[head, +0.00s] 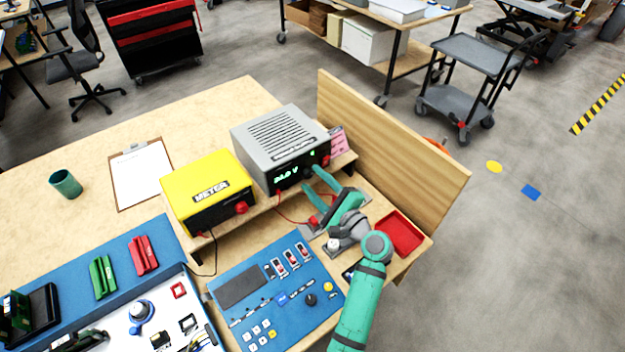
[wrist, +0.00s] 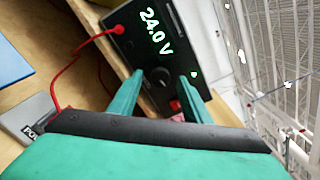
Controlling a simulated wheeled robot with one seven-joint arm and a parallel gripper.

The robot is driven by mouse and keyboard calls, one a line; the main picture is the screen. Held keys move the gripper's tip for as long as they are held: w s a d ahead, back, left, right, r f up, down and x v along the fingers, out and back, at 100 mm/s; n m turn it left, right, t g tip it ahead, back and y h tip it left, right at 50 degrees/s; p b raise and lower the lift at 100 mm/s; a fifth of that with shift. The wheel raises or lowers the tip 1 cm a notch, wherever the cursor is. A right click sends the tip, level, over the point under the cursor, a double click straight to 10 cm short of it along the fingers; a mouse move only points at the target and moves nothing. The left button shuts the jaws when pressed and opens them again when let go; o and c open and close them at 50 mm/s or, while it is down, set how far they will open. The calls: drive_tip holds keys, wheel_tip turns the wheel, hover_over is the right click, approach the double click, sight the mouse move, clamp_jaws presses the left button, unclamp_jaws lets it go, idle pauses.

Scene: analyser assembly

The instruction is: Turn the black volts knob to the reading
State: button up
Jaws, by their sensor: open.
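The grey power supply (head: 283,140) stands on the raised shelf, with its dark front panel facing my arm. Its green display (wrist: 156,30) reads 24.0 V in the wrist view; the digits are less clear in the head view. The black volts knob (wrist: 160,79) is a round dial below the display. My gripper (wrist: 162,76) is open at the panel, with one fingertip on each side of the knob in the wrist view and a gap on both sides. In the head view my gripper (head: 313,178) partly hides the panel, and I cannot make out the knob.
A yellow meter (head: 208,190) stands left of the supply. A red lead (wrist: 72,66) runs from the panel. A wooden board (head: 390,140) rises behind, and a red tray (head: 400,233) lies right of my arm. A blue control panel (head: 272,295) lies in front.

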drive_tip(key=v, duration=0.9)
drive_tip(key=shift+s+d, duration=0.15)
drive_tip(key=shift+s, duration=0.1)
